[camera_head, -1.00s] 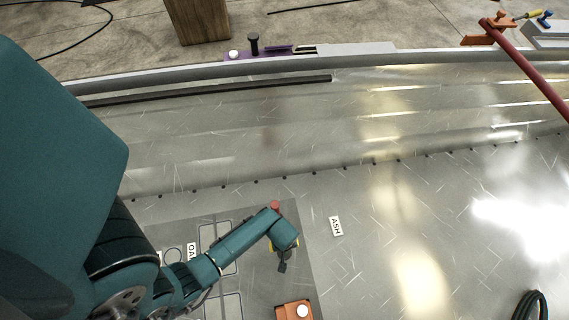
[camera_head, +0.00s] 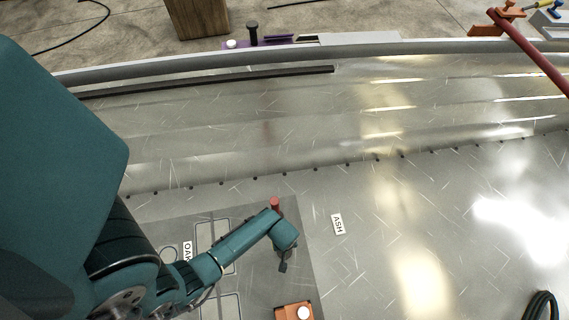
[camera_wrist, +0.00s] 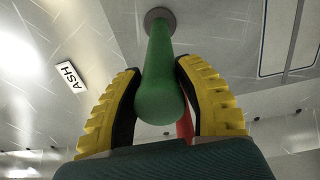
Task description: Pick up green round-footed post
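The green round-footed post (camera_wrist: 158,75) shows in the wrist view between the two yellow fingers of my gripper (camera_wrist: 158,68). Its rounded end is near my palm, and its grey round foot (camera_wrist: 160,17) is at the far end, against the grey floor. The dark inner pads lie close along both sides of the post and appear to touch it. I cannot tell whether the foot rests on the floor. In the head view my gripper (camera_head: 283,266) points down over the dark floor panel, and the green post is hidden there.
A red post (camera_head: 275,203) stands just behind my wrist; some red also shows between the fingers. An orange block with a white top (camera_head: 295,312) is close in front. An ASH label (camera_head: 338,224) lies to the right, with open metal floor beyond it.

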